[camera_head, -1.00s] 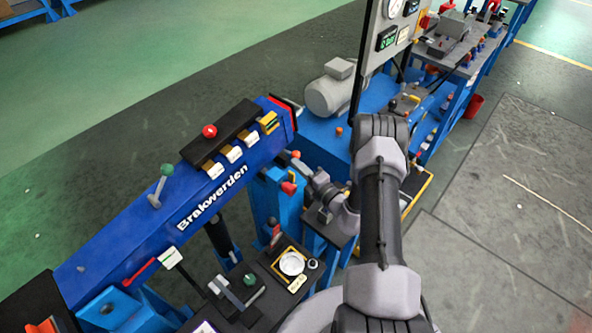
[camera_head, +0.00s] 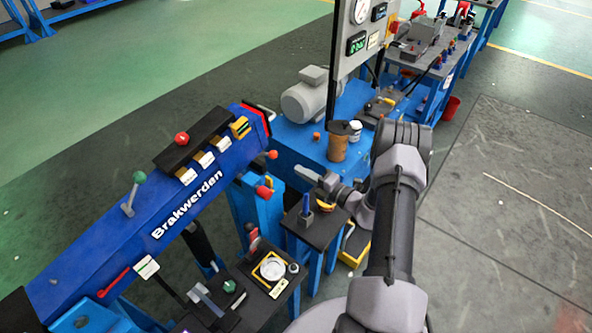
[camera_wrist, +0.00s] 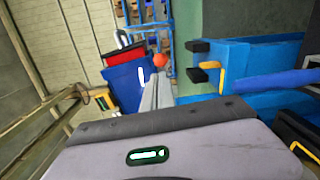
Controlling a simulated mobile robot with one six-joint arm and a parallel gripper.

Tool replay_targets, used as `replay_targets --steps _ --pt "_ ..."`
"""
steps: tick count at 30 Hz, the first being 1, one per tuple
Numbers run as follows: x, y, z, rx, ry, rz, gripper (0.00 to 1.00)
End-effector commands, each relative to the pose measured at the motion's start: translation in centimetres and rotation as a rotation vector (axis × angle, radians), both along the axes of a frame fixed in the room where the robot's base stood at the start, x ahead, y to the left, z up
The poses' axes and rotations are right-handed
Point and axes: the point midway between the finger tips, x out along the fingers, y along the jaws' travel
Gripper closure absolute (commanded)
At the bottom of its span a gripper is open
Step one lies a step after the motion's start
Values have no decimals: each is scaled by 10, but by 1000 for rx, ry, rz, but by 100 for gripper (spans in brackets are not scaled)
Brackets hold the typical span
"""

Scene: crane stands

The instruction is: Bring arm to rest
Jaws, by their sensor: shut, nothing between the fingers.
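My gripper (camera_head: 308,174) shows at the end of my folded dark grey arm in the head view. Its slim grey fingers point left, shut with nothing between them, over the gap between the blue beam and the motor bench. A red knob (camera_head: 264,191) on the blue frame is just left of it. In the wrist view, my grey fingers (camera_wrist: 155,92) reach up from the grey housing, with a red ball (camera_wrist: 160,60) in the picture just beyond their tips. I cannot tell from this view whether they touch it.
The blue beam (camera_head: 186,214) with levers runs along the left. A blue bench (camera_head: 352,105) carries a grey motor (camera_head: 308,98), a brown cylinder (camera_head: 338,142) and a gauge panel (camera_head: 362,48). A small dark stand (camera_head: 318,228) is below my gripper. Floor at right is clear.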

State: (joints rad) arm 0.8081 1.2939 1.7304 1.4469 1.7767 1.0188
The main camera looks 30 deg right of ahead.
Motion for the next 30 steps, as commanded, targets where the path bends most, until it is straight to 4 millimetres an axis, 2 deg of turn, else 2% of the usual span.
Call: replay_targets --steps 7,9,11,14,15,17,18,20,21,24,27,28,30 --pt "-6 0 2 -2 0 6 100" --pt "-2 9 13 -41 -12 46 100" --pt "4 31 38 -134 -38 136 100" --pt "4 102 104 -419 -135 411 100" --pt "-6 136 131 -563 -193 541 100" --pt "-31 185 166 -797 -302 744 100" --pt "-54 215 187 -965 -390 882 100" --pt "-94 251 209 -1217 -538 1078 100" --pt "-122 268 221 -1387 -646 1201 100" --pt "-191 290 238 -1813 -947 1476 100" --pt "-243 287 247 -2213 -1251 1684 100" --pt "-254 283 249 2253 1294 -1683 100" --pt "-272 274 253 2072 1222 -1485 100"
